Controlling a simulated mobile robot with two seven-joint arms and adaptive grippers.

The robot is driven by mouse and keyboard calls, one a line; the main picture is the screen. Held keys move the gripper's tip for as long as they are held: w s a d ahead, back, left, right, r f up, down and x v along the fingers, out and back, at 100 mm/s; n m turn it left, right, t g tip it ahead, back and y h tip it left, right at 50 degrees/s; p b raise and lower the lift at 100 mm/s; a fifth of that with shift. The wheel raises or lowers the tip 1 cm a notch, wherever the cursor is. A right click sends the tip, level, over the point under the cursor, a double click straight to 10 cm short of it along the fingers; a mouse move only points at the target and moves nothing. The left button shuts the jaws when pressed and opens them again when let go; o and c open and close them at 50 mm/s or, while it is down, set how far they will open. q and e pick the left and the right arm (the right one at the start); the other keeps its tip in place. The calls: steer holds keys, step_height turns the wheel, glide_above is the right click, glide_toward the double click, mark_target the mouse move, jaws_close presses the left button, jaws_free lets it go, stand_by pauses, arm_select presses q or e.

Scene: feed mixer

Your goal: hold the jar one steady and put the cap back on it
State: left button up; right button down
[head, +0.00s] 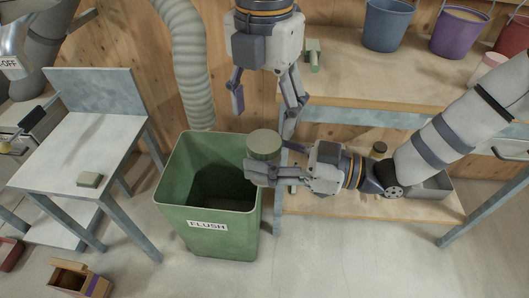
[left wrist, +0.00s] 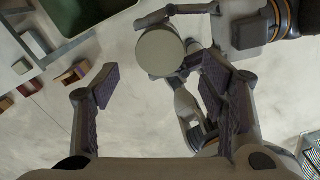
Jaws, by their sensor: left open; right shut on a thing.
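A short round green jar (head: 264,147) with a flat, paler top is held upright near the right rim of the green bin. From above, its top is a pale disc in the left wrist view (left wrist: 160,52); I cannot tell whether this disc is the cap or the jar's own top. No separate cap is clearly visible. My right gripper (head: 268,170) is shut on the jar from the right side. My left gripper (head: 264,112) is open and empty, pointing down above the jar, its fingers spread wide; they also show in the left wrist view (left wrist: 150,90).
The green bin labelled FLUSH (head: 206,238) stands open below. A wooden bench (head: 380,75) with buckets is behind, with a small green object (head: 313,56) near its left end. A grey table (head: 50,160) on the left bears a small greenish block (head: 90,180).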

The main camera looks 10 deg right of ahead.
mark_target(264, 140)
arm_select(q)
step_height(264, 140, down, 6)
steer(key=shift+r, duration=0.25)
steer(key=c, duration=1.2)
steer(key=o, duration=1.3)
steer(key=shift+r, duration=0.1)
steer(key=shift+r, duration=4)
steer(key=shift+c, duration=0.5)
